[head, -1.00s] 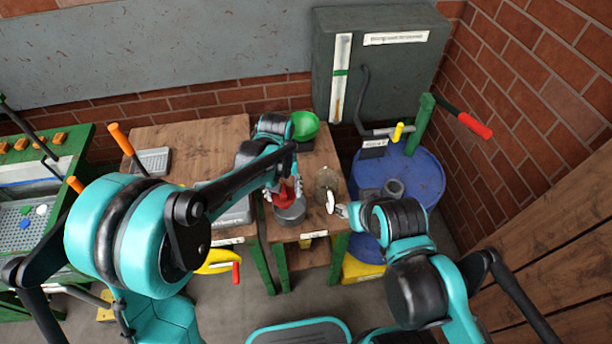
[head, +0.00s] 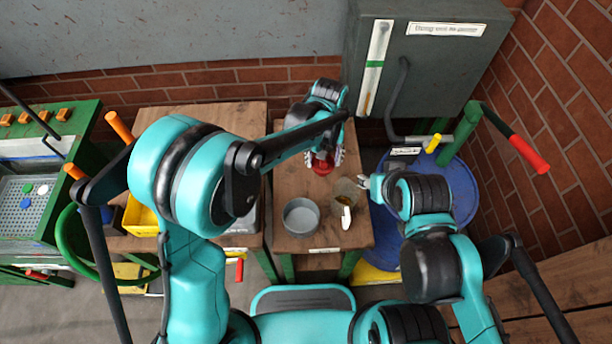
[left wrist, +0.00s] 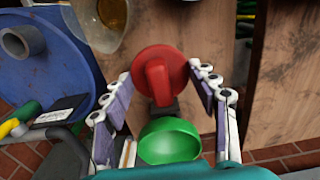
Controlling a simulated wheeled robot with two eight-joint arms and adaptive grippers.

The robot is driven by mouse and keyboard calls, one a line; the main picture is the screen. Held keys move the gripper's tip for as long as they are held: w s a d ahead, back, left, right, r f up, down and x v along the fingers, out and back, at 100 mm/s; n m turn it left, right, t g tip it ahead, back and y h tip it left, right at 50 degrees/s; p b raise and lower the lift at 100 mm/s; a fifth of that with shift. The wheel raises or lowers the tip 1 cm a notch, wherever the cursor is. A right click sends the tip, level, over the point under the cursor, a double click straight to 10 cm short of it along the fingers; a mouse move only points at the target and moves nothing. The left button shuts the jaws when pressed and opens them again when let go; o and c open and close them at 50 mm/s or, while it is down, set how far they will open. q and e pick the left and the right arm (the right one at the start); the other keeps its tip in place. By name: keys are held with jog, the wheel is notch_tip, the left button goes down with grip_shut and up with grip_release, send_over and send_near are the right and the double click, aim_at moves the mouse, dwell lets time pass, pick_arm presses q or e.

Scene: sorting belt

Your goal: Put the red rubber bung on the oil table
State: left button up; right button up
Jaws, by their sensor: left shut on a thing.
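The red rubber bung (head: 322,167), a round disc with a raised grip, is held in my left gripper (head: 324,158). In the left wrist view the bung (left wrist: 160,75) sits between the fingers of my left gripper (left wrist: 165,85). It is over the back part of the small wooden table (head: 292,180) with green legs; I cannot tell whether it touches the top. A grey round pot (head: 301,233) and a glass jug (head: 346,190) with amber liquid stand in front of it. My right gripper (head: 366,184) is beside the jug; its jaws are unclear.
A green bowl (left wrist: 170,140) shows beyond the bung in the left wrist view; my arm hides it in the head view. A blue drum (head: 458,195) stands at the right, below a grey cabinet (head: 425,75). Another wooden table (head: 225,118) is at the left.

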pick_arm(q)
jog(key=w+a+f+b, duration=0.1)
jog(key=a+f, duration=0.1)
jog(key=f, duration=0.1)
jog(key=a+f+b, duration=0.1)
jog(key=a+f, duration=0.2)
jog(key=w+a+f+b, duration=0.1)
jog(key=a+f+b, duration=0.1)
jog(key=f, duration=0.1)
jog(key=shift+w+a, duration=0.3)
jog(key=shift+w, duration=0.05)
jog(key=shift+r, duration=0.1)
jog(key=o, duration=1.6)
jog(key=shift+c, duration=0.2)
